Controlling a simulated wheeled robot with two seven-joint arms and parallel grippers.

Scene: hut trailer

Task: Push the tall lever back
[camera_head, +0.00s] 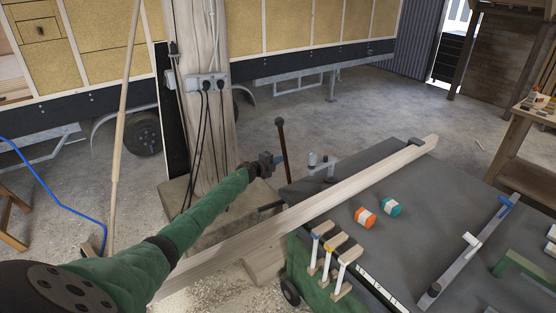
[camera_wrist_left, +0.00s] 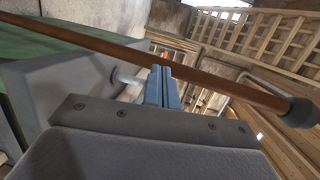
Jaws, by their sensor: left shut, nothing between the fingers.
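The tall lever (camera_head: 284,150) is a thin brown rod with a dark knob on top, standing nearly upright at the left far edge of the grey machine table (camera_head: 430,180). My left gripper (camera_head: 282,158) is beside its upper part, below the knob, with the blue fingers pointing toward the rod. In the left wrist view the lever (camera_wrist_left: 230,86) crosses just past the fingertips of my left gripper (camera_wrist_left: 163,72), with its knob at the right. The fingers are shut with nothing between them. I cannot tell whether they touch the rod. My right gripper is out of view.
A long wooden beam (camera_head: 330,205) lies across the table and sticks out toward my left arm. An orange roll (camera_head: 365,217) and a teal roll (camera_head: 391,207) sit on the table. A wooden post (camera_head: 203,130) with sockets and cables stands behind my left arm.

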